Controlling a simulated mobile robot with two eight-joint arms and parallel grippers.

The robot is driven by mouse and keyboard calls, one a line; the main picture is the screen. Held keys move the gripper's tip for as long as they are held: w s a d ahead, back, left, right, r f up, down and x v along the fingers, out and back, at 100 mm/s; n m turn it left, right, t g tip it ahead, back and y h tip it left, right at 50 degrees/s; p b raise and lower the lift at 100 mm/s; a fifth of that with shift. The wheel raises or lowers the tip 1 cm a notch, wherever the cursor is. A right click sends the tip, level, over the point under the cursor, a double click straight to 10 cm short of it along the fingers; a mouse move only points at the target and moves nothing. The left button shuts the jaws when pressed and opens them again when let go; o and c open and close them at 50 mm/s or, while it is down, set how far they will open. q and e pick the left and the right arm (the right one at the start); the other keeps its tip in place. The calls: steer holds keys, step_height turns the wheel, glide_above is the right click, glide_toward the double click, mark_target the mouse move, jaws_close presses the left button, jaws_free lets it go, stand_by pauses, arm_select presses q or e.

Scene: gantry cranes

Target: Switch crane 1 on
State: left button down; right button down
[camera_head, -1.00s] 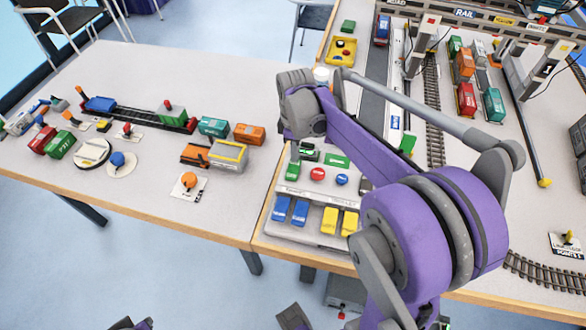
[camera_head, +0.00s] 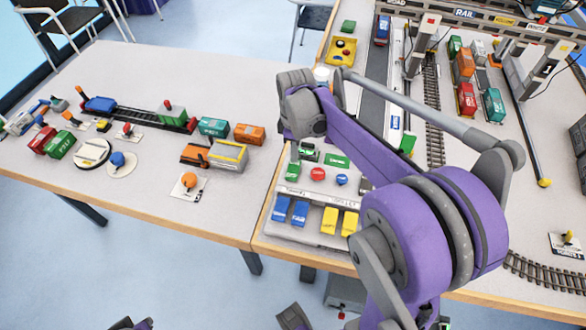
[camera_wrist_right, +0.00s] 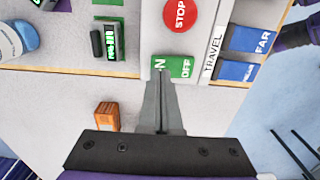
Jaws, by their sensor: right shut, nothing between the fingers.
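The crane control panel (camera_head: 312,193) lies at the front left corner of the right-hand table. It carries a green rocker switch (camera_head: 292,171), a red stop button (camera_head: 317,174), a blue button (camera_head: 341,180), and blue and yellow rockers. In the right wrist view the green switch (camera_wrist_right: 184,68) reads "OFF" on one half; its other half shows an "N". My right gripper (camera_wrist_right: 162,76) is shut and empty, its tips over the "N" half; I cannot tell whether they touch. In the head view my right arm hides most of the gripper. My left gripper is not clearly seen.
Blue rockers (camera_head: 290,210) and yellow rockers (camera_head: 339,221) sit close in front of the switch. Left of the panel stand a yellow and grey wagon (camera_head: 229,155) and an orange container (camera_head: 250,134). Gantry cranes, tracks and containers fill the table behind my right arm.

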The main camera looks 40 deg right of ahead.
steer(key=shift+f+b, duration=0.65)
steer(key=shift+f, duration=0.4)
stand_by(0.6)
steer(key=shift+r, duration=0.15)
steer(key=shift+r+p, duration=2.55)
steer(key=shift+r, duration=0.85)
steer(key=s+a+f+m+t+p, duration=0.1)
steer(key=s+a+m+t, duration=0.4)
steer(key=s+a, duration=0.9)
steer(key=m, duration=0.2)
steer(key=shift+a+m+p, duration=0.3)
steer(key=shift+m+p, duration=0.05)
steer(key=shift+m, duration=0.05)
